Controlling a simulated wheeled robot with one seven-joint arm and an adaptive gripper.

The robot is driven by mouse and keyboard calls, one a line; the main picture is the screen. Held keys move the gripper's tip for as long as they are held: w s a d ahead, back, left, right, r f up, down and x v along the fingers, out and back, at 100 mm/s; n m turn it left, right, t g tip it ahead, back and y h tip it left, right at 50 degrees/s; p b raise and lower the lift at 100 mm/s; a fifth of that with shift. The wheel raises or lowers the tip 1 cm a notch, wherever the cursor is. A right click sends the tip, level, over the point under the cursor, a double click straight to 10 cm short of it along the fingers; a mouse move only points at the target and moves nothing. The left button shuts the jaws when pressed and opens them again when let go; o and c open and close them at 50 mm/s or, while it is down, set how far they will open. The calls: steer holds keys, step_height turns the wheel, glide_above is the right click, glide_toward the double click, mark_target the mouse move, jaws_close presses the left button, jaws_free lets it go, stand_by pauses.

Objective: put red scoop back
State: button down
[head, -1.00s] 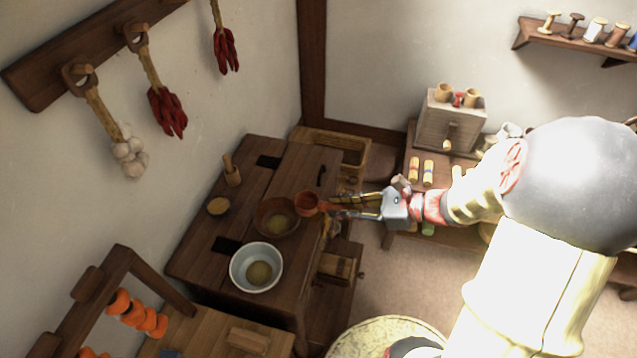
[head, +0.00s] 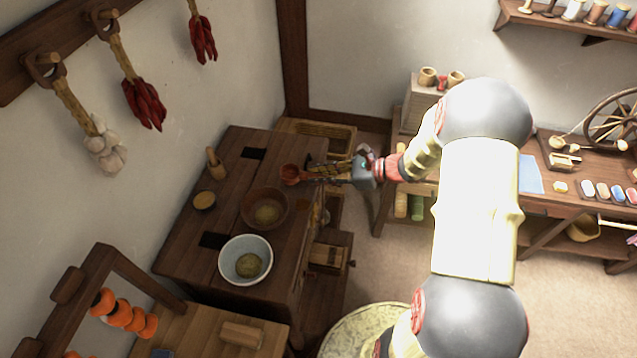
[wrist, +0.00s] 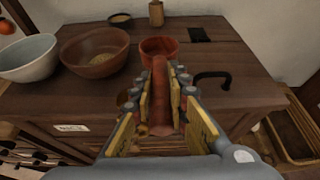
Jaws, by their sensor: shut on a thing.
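The red scoop (head: 290,175) is held above the dark wooden chest top, its cup pointing away from my gripper. In the wrist view its round cup (wrist: 159,47) and its handle lie along the middle between my fingers. My gripper (head: 325,172) is shut on the handle; it also shows in the wrist view (wrist: 160,100). The brown bowl (head: 249,218) with grain in it stands on the chest top near the scoop. In the wrist view this bowl (wrist: 68,52) is left of the cup. Whether the cup holds anything is not clear.
A white bowl (head: 234,276) with grain stands in front of the brown bowl. A pestle-like wooden tool (head: 215,163) and a small dish (head: 204,200) are at the chest's back. A black handle (wrist: 212,79) lies right of the scoop. A crate (head: 318,136) stands behind the chest.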

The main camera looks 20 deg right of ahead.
steer(key=shift+w+f, duration=0.3)
steer(key=shift+f, duration=0.15)
steer(key=shift+f+b, duration=0.3)
steer(key=shift+f, duration=1.2)
steer(key=shift+f, duration=0.15)
steer(key=c, duration=1.7)
jaws_free()
steer(key=shift+c, duration=0.2)
